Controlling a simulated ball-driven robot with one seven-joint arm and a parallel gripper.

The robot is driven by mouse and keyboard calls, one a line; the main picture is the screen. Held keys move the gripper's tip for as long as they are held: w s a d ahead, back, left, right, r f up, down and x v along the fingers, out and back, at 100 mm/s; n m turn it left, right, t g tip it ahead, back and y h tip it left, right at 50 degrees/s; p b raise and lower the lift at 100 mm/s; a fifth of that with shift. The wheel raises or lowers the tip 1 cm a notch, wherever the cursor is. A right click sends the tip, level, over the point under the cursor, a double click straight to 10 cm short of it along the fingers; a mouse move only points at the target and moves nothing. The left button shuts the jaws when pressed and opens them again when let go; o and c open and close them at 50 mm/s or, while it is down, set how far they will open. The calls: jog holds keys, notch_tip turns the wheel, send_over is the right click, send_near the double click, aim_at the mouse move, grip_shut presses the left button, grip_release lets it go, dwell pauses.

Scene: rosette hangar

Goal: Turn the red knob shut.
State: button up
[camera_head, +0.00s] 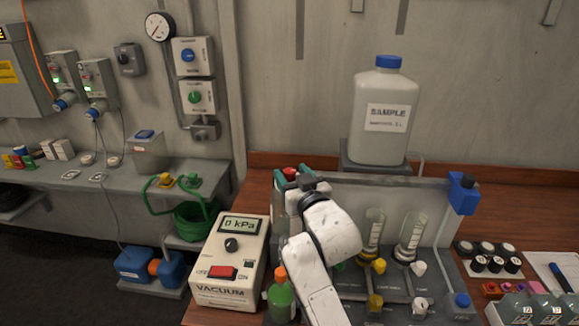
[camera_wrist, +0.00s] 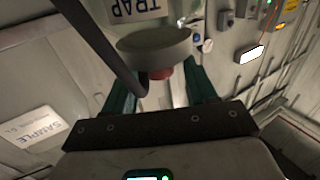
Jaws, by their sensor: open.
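The red knob (camera_wrist: 161,73) shows in the wrist view just below the edge of a round grey lid that partly hides it. The lid (camera_wrist: 154,44) belongs to a vessel labelled TRAP (camera_wrist: 137,9), seen upside down. My gripper (camera_wrist: 163,88) is open, with a green finger on each side of the knob. I cannot tell whether either finger touches it. In the head view a small red piece (camera_head: 290,173) shows beside my gripper (camera_head: 288,190); my wrist and arm hide most of the vessel there.
A dark hose (camera_wrist: 98,45) passes close to the left finger. The vacuum box (camera_head: 230,262) reads 0 kPa and stands left of my arm. A green bottle (camera_head: 281,298) is beside it. The SAMPLE jug (camera_head: 383,145) stands behind; glass tubes (camera_head: 411,235) and valves are right.

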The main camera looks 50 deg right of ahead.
jog(key=shift+x, duration=1.1)
jog(key=shift+c, duration=0.4)
jog(key=c, duration=0.8)
